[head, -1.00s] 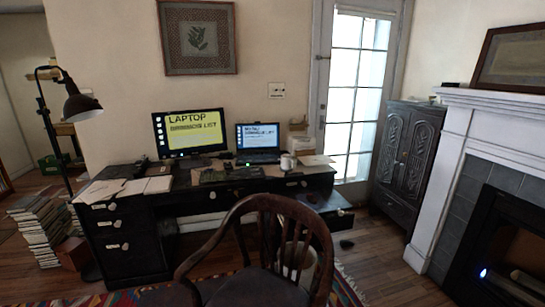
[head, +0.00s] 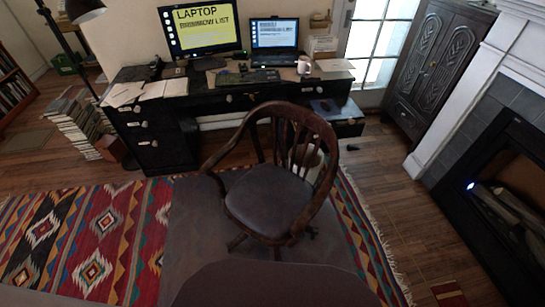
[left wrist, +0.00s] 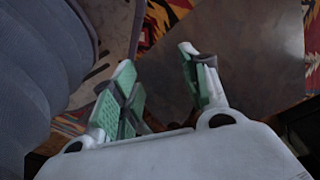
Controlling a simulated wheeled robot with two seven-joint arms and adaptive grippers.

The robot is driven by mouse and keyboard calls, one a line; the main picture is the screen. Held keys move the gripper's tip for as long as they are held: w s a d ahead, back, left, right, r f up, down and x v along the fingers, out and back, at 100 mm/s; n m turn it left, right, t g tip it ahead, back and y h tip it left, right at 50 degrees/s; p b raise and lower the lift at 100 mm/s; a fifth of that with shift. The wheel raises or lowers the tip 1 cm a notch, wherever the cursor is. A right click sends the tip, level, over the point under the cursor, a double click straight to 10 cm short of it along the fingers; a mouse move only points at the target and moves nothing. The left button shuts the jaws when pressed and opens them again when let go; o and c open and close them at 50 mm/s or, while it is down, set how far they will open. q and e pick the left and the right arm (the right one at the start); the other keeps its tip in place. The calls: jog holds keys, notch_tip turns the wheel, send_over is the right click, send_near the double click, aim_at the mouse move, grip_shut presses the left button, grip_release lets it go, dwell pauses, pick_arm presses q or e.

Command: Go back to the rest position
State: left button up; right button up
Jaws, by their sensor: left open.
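My left gripper (left wrist: 160,90) shows in the left wrist view. Its two green-padded fingers are spread apart, with nothing between them. Beyond the fingers are the patterned rug and a grey flat surface (left wrist: 240,50). Neither gripper shows in the head view. My right gripper is not in any frame.
A wooden swivel chair (head: 268,195) stands in front of the black desk (head: 160,135). The desk holds a monitor (head: 200,28) and a laptop (head: 274,36). Book stacks (head: 80,122) stand at left, a fireplace (head: 500,190) at right. The patterned rug (head: 80,235) is clear at left.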

pick_arm(q)
jog(key=s+a+r+p, duration=0.1)
jog(key=s+r+p, duration=0.1)
jog(key=s+p, duration=0.4)
jog(key=s+a+r+p, duration=0.1)
jog(key=s+r+p, duration=0.1)
jog(key=s+p, duration=0.4)
jog(key=shift+s+a+r+g, duration=0.35)
jog(key=shift+s+r+g, duration=0.05)
jog(key=shift+s, duration=0.6)
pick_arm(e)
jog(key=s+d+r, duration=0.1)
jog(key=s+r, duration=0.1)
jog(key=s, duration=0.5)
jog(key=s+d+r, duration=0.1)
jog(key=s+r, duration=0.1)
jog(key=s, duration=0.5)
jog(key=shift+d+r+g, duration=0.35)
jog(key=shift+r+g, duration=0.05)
